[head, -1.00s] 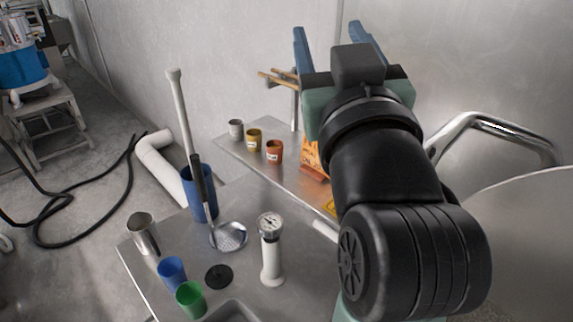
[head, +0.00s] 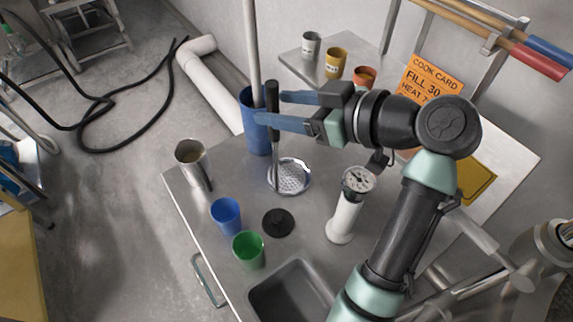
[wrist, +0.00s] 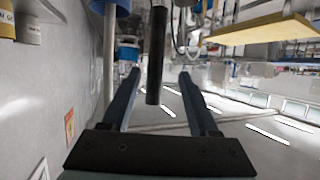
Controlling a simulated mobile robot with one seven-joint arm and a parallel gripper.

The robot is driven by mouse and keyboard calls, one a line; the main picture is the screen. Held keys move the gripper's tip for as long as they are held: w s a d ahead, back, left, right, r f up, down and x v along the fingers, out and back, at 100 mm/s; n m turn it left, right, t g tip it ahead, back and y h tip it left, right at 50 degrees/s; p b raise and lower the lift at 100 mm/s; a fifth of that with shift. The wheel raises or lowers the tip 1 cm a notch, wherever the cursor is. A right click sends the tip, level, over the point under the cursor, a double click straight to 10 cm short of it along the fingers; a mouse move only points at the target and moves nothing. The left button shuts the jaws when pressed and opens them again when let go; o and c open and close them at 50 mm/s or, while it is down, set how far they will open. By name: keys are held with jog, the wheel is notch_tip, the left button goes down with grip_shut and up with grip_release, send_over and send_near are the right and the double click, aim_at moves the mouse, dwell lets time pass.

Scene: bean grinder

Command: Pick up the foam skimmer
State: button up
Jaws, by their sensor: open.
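The foam skimmer has a round perforated metal head (head: 291,178) resting on the metal table. Its black handle (head: 272,93) stands nearly upright in front of a blue container (head: 257,138). My gripper (head: 270,108) is open, with its two long blue fingers reaching left at the handle. In the wrist view the black handle (wrist: 156,50) shows between the fingers of my gripper (wrist: 159,74), with a gap on both sides. Its free end extends toward the palm in that view.
A white pump-like stand with a dial (head: 345,212) is right of the skimmer head. A metal cup (head: 193,163), a blue cup (head: 226,215), a green cup (head: 248,250) and a black lid (head: 278,222) stand left and in front. A pale pole (head: 255,45) rises from the blue container.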

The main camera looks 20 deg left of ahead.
jog(key=p+x, duration=0.1)
jog(key=x, duration=0.5)
jog(key=shift+w, duration=0.3)
jog(key=shift+d, duration=0.1)
grip_shut()
